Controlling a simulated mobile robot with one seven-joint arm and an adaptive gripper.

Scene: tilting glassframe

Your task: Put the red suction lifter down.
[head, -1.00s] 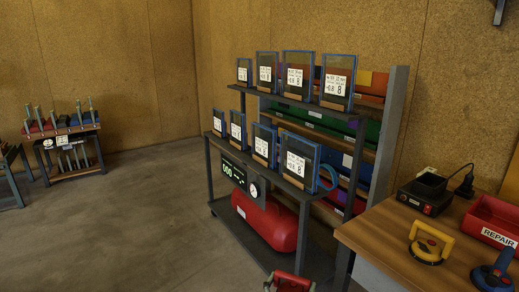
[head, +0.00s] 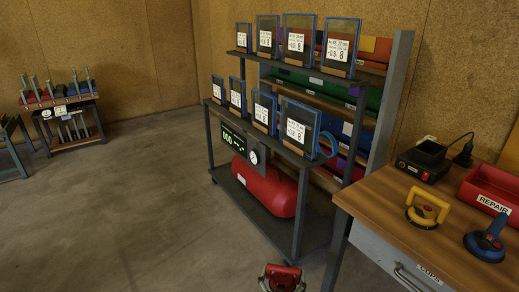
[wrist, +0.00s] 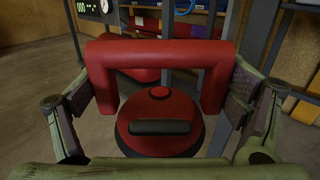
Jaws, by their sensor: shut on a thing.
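The red suction lifter (wrist: 158,115) has a red arched handle, a round red body with a dark rim and a black lever. It fills the middle of the wrist view. My gripper (wrist: 168,88) is shut on its handle, with one pad at each side. In the head view the lifter (head: 283,277) shows at the bottom edge, partly cut off, held in front of the rack with floor behind it. No surface shows touching its cup.
A wooden workbench (head: 375,207) at right holds a yellow lifter (head: 427,211), a blue lifter (head: 487,242), a red REPAIR bin (head: 492,192) and a black device (head: 422,166). A rack of framed glass panes (head: 297,130) with a red tank (head: 264,188) stands behind. Left floor is clear.

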